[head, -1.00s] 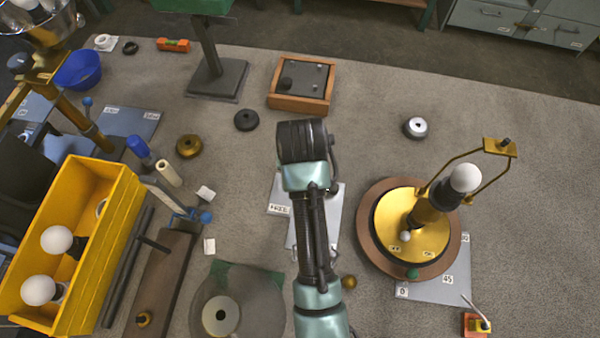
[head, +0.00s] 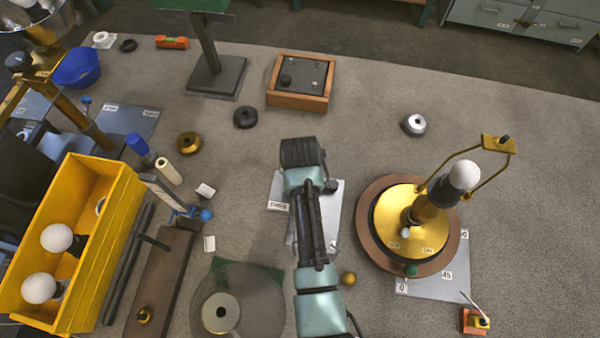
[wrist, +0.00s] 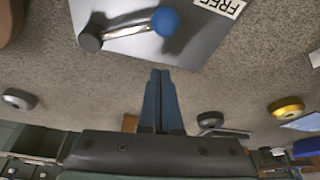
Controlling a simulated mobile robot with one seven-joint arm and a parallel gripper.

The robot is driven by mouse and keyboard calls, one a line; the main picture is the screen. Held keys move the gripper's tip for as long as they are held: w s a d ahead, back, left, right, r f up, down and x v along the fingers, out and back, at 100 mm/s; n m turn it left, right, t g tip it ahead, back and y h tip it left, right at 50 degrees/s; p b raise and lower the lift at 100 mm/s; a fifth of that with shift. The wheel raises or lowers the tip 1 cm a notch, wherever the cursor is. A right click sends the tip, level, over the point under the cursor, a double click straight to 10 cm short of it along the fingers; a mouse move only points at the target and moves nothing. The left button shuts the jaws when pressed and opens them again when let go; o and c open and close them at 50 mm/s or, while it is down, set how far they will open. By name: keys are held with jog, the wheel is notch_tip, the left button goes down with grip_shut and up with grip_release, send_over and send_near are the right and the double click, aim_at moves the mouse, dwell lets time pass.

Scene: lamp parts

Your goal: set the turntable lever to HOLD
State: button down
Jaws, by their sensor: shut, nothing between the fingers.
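A grey plate with a FREE label (wrist: 222,6) carries a lever with a metal arm and a blue knob (wrist: 165,20) in the wrist view. The lever's dark pivot (wrist: 90,40) is left of the knob, and the knob is on the side towards the FREE label. No HOLD label shows. My gripper (wrist: 160,76) is shut and empty, its fingertips apart from the knob in the picture. The turntable (head: 380,255) with a brass top and lamp stands to the right.
A yellow bin (head: 115,225) with bulbs stands at left. A grey disc (head: 262,300) lies below left of the plate, and a small brass ball (head: 349,279) lies near my arm. A wooden-framed box (head: 300,101) is beyond. Carpeted surface is clear at upper right.

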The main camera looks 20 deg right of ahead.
jog(key=shift+s+a+f+p, duration=0.1)
jog(key=shift+s+a+p, duration=0.25)
jog(key=shift+s, duration=0.45)
jog(key=shift+s+a+f+p, duration=0.1)
jog(key=shift+s+a+p, duration=0.15)
jog(key=shift+s, duration=0.55)
